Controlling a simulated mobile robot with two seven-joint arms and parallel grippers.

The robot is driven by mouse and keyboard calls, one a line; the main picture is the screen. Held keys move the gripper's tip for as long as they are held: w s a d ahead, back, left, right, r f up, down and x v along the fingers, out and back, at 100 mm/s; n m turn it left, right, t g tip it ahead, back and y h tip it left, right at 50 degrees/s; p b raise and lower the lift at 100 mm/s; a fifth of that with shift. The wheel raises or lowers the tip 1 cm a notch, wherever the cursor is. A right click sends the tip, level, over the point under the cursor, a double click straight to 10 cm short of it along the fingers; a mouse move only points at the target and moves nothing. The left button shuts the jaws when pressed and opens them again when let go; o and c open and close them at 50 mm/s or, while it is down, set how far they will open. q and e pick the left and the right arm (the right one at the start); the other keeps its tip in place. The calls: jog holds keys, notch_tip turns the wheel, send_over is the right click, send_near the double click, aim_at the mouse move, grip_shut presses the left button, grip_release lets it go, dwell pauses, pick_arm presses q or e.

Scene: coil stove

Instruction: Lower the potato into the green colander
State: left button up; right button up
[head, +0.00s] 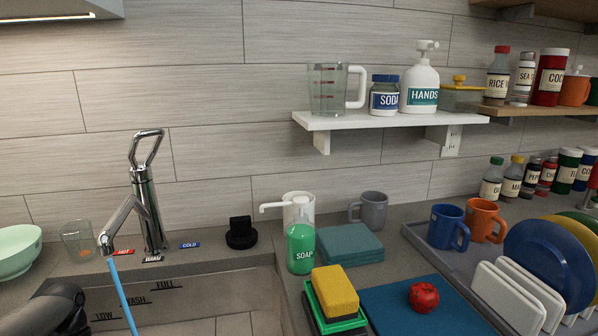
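No potato is in view. A pale green bowl-shaped vessel (18,251) stands on the counter at the far left, cut off by the picture's edge. I see no holes in it, so I cannot tell whether it is the green colander. A dark rounded part of my arm shows at the lower left, in front of the sink. Neither of my grippers' fingers is in view.
A faucet (150,215) runs a blue stream into the sink (200,300). A soap bottle (301,249), a yellow sponge (335,291), a red round item (423,297) on a blue mat (385,303) and a dish rack (505,297) stand to the right.

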pick_arm(q)
jog(key=shift+f+b, duration=0.3)
jog(key=shift+f, duration=0.15)
jog(key=o, duration=1.5)
jog(key=shift+o, duration=0.2)
